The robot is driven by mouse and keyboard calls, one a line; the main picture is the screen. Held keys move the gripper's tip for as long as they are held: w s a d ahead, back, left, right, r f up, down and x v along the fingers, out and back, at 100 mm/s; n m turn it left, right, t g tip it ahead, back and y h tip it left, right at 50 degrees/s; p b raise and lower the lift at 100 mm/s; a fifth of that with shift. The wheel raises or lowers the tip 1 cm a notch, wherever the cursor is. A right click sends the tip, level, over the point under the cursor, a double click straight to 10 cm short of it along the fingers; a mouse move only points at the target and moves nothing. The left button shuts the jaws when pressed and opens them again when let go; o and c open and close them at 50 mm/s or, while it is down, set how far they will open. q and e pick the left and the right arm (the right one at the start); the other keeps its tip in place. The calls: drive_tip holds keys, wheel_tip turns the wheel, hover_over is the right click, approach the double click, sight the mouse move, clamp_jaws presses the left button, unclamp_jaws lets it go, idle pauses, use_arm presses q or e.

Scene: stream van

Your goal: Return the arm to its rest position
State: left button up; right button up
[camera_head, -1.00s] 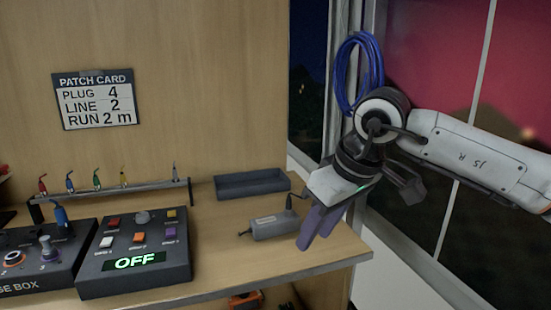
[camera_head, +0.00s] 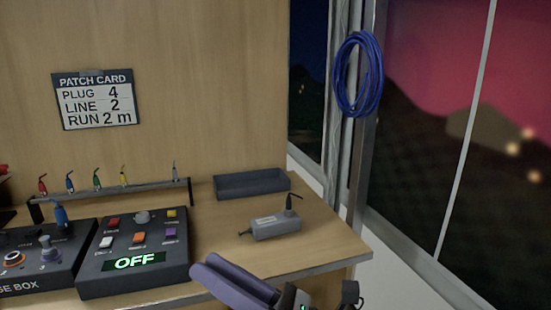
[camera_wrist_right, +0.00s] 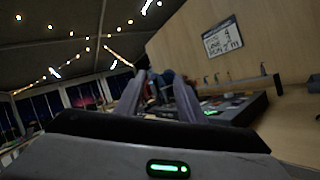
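My right gripper (camera_head: 212,274) is low in the head view, in front of the desk's front edge. Its two purple fingers point left and the lower part of the arm is cut off by the bottom of the picture. In the right wrist view the fingers (camera_wrist_right: 158,92) stand apart with nothing visibly held between them, though the background there is blurred. My left gripper is not in view.
The desk (camera_head: 330,240) holds a control box (camera_head: 110,262) reading OFF, a grey device (camera_head: 275,228), a dark tray (camera_head: 250,184) and a rack (camera_head: 110,190) of coloured plugs. A blue cable coil (camera_head: 340,75) hangs by the window. The patch card (camera_head: 97,100) is on the wall.

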drive_tip(key=w+d+f+m+t+h, duration=0.1)
drive_tip(key=d+f+m+t+h, duration=0.3)
drive_tip(key=d+f+m+h, duration=0.55)
drive_tip(key=w+d+f+m+t+h, duration=0.1)
drive_tip(key=d+f+m+t+h, duration=0.3)
drive_tip(key=f+m, duration=1.05)
drive_tip(key=s+d+f+m+g+h, duration=0.2)
drive_tip(key=s+d+f+m, duration=0.3)
drive_tip(key=s+f+m, duration=0.3)
drive_tip(key=s+d+f+m+g+h, duration=0.3)
drive_tip(key=s+d+f+m+g, duration=0.2)
drive_tip(key=s+f+m, duration=0.4)
drive_tip(key=shift+s+d+m, duration=0.4)
drive_tip(key=shift+s+m, duration=0.1)
drive_tip(key=shift+s, duration=0.5)
